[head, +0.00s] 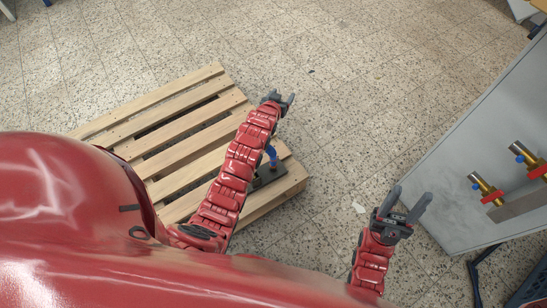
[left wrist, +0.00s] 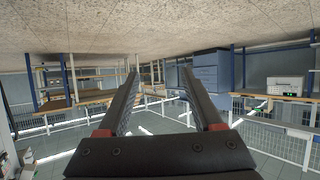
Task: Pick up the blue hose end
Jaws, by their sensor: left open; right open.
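A small blue piece (head: 271,153), which may be the blue hose end, stands on a dark plate (head: 268,174) on the wooden pallet (head: 190,147). My left arm partly hides the plate. My left gripper (head: 281,98) is open and empty, beyond the pallet's right side and apart from the blue piece. Its two fingers also show spread in the left wrist view (left wrist: 159,76), with nothing between them. My right gripper (head: 412,194) is open and empty, left of the grey panel. The blue piece is not visible in the left wrist view.
The grey panel (head: 455,150) at the right carries brass fittings (head: 486,189) with blue ends and red parts. The left wrist view shows blue cabinets (left wrist: 212,72), shelves and white railings in the distance.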

